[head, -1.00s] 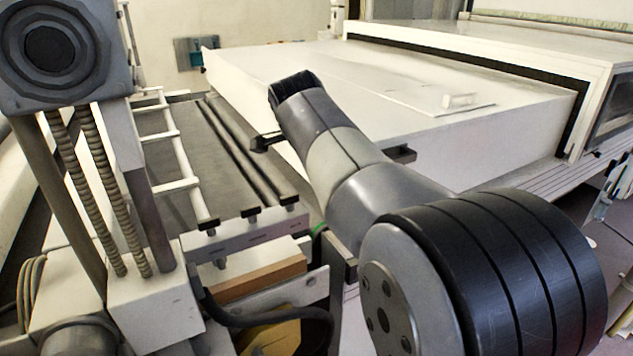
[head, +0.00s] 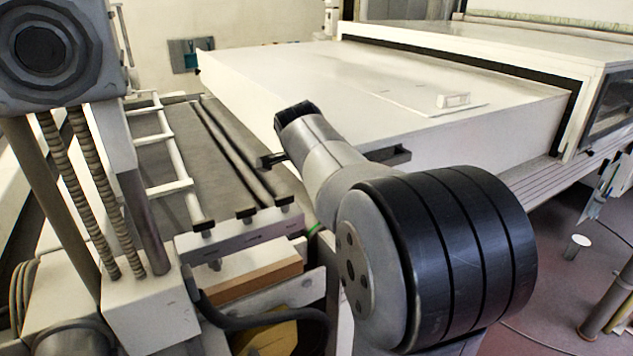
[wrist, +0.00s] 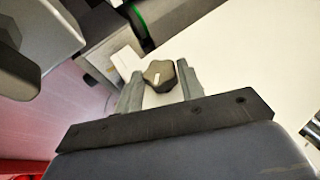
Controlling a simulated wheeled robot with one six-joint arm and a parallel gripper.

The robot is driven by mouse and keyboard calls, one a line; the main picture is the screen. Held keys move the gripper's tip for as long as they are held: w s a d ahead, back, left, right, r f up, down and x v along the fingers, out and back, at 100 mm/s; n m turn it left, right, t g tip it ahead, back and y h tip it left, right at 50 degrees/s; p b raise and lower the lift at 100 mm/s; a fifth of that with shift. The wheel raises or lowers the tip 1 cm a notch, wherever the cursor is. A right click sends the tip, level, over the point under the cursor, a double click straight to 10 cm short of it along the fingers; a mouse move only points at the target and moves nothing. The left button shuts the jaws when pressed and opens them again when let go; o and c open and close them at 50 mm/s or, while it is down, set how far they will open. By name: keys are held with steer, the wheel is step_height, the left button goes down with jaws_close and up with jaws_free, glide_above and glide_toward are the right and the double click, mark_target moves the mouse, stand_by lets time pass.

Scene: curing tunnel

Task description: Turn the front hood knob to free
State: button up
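In the wrist view a dark, lobed knob (wrist: 159,74) with a white pointer mark shows just beyond my fingertips. My gripper (wrist: 160,82) has its two grey fingers spread, one on each side of the knob. The fingers look apart from each other; I cannot tell whether either one touches the knob. A pale plate or label (wrist: 125,63) is beside the knob. In the head view the large white hood (head: 350,85) lies behind my arm. My gripper and the knob are hidden there.
A roller bed with a white ladder-like rail (head: 170,150) is left of the hood. A dark bracket (head: 390,155) juts from the hood's near side. A small white block (head: 453,100) sits on top. Open floor (head: 560,285) shows at the right.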

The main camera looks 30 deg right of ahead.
steer(key=c, duration=0.5)
steer(key=shift+r+p, duration=0.15)
steer(key=shift+p, duration=0.45)
steer(key=shift+w+f+n+g+h+p, duration=0.15)
steer(key=shift+w+n+g+p, duration=0.3)
steer(key=shift+g+p, duration=2.45)
steer(key=shift+w+f+n+g+h+p, duration=0.1)
steer(key=shift+w+n+g+p, duration=0.35)
steer(key=shift+g+p, duration=2.5)
steer(key=shift+w+f+n+g+h+p, duration=0.2)
steer(key=shift+n+g+p, duration=0.75)
steer(key=shift+p, duration=3.6)
steer(key=shift+r+m+g, duration=0.1)
steer(key=shift+m+g, duration=0.25)
steer(key=shift+g, duration=0.05)
steer(key=o, duration=1)
